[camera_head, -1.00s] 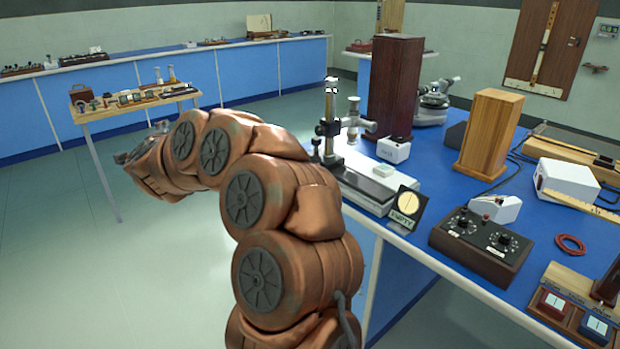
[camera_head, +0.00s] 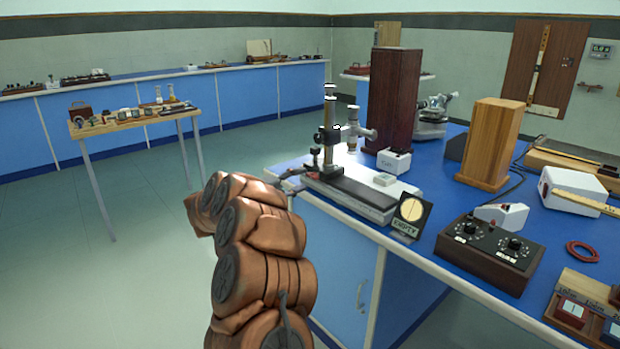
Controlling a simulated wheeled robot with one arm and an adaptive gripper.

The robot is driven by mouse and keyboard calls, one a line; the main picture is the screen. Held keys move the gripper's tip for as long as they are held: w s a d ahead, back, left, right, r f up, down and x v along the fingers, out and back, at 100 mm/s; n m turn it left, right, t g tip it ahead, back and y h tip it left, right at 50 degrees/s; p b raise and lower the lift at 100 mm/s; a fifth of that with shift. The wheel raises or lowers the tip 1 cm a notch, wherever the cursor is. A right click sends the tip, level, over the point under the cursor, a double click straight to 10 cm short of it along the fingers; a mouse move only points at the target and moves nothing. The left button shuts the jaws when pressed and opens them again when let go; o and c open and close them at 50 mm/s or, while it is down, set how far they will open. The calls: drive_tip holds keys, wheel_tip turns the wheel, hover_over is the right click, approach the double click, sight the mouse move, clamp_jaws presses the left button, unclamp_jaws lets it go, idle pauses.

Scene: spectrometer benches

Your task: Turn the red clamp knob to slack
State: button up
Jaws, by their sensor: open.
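A round dial on a card (camera_head: 411,210) stands at the base's front right. A dark control box (camera_head: 489,252) and a wooden block (camera_head: 488,145) are further right. A dark red tall box (camera_head: 393,100) stands behind.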

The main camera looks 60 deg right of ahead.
sight(309, 176)
drive_tip(key=shift+x, duration=2.4)
drive_tip(key=shift+c, duration=0.4)
clamp_jaws()
